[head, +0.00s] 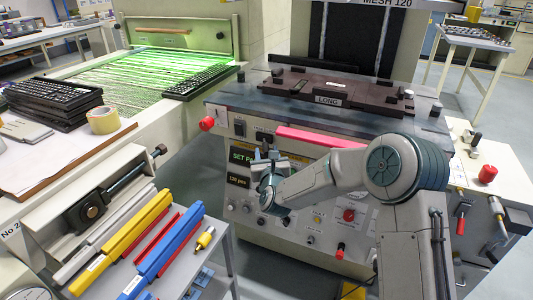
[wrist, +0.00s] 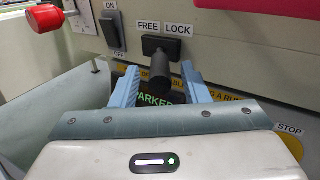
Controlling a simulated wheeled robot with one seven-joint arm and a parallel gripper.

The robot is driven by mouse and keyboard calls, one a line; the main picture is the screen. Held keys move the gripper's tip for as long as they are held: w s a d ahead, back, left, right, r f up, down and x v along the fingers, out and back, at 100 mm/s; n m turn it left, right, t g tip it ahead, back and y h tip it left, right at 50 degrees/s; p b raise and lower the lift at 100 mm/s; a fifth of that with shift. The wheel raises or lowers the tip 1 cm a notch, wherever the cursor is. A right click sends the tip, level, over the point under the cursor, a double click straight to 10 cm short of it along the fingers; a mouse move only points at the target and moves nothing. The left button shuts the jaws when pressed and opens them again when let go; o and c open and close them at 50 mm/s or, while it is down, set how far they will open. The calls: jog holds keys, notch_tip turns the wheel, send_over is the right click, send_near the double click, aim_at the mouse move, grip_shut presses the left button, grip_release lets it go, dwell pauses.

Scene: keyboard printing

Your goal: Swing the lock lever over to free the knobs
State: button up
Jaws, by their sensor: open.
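The lock lever (wrist: 162,68) is a short black handle on a black base plate, below the white FREE and LOCK labels on the machine's front. In the wrist view it points out toward the camera and slightly to the right, below the LOCK side. My gripper (wrist: 160,78) is open, with one blue finger on each side of the lever's handle. I cannot tell whether either finger touches it. In the head view my gripper (head: 268,160) is at the front panel, and the lever's base (head: 265,137) shows just above it. The knobs are not clearly identifiable.
A black rocker switch (wrist: 112,32) and a red knob (wrist: 46,17) lie left of the lever. A pink-red bar (head: 310,138) juts out above right of my gripper. A green-lettered display (head: 241,156) is partly hidden by the gripper. A shelf with coloured bars (head: 165,245) stands front left.

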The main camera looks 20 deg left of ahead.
jog(key=shift+w+a, duration=0.2)
jog(key=shift+w, duration=0.2)
grip_shut()
